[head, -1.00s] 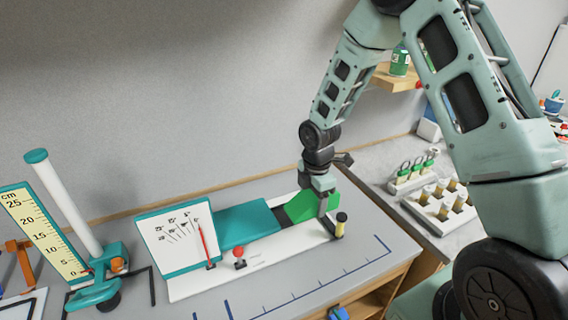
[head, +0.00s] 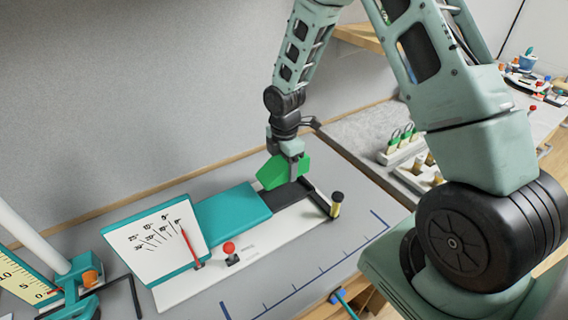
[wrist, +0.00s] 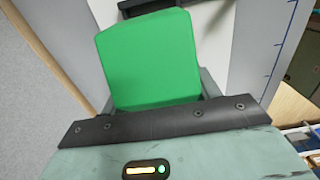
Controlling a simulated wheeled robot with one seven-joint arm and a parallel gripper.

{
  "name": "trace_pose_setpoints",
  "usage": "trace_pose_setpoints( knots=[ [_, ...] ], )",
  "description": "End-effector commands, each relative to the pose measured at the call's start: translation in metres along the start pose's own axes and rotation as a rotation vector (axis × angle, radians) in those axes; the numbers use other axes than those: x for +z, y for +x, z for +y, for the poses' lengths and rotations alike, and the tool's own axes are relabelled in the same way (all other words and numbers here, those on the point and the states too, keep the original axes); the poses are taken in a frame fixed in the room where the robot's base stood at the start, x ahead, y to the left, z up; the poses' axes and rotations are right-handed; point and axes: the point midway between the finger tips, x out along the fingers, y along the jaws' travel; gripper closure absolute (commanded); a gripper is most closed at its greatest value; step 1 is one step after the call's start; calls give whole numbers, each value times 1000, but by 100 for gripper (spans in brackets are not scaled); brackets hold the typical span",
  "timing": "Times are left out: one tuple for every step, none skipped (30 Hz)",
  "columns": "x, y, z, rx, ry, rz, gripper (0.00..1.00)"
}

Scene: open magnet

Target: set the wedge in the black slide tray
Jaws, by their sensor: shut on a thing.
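The green wedge (head: 270,174) is held in my gripper (head: 291,166), at the right end of the teal block on the white instrument. It also fills the middle of the wrist view (wrist: 150,58), between the jaws of my gripper (wrist: 158,92). The black slide tray (head: 287,196) lies just below the gripper, right of the teal block; the wedge looks raised and tilted above its back side. Whether its lower edge touches the tray I cannot tell. A dark edge, likely the tray, shows at the top of the wrist view (wrist: 146,5).
The teal block (head: 232,213) and the white dial board (head: 157,240) with a red pointer stand left. A red-knobbed lever (head: 230,250) is on the white base (head: 262,240). A black-capped post (head: 336,204) stands close right of the tray. A bottle rack (head: 403,145) stands farther right.

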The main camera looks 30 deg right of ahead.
Motion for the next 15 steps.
trace_pose_setpoints(
  knots=[
    [0,8,0,0,0,0,64],
    [0,10,0,0,0,0,64],
    [0,13,0,0,0,0,64],
    [0,15,0,0,0,0,64],
    [0,18,0,0,0,0,64],
    [0,21,0,0,0,0,64],
    [0,23,0,-1,0,0,64],
    [0,25,0,-1,0,0,64],
    [0,28,0,-1,-1,0,64],
    [0,31,0,-1,-1,0,64],
    [0,33,0,-1,-1,0,64],
    [0,36,0,-1,-1,1,64],
    [0,38,0,-1,-1,1,64],
    [-1,41,0,-1,-1,1,64],
    [-1,44,0,-1,-1,1,64]
  ],
)
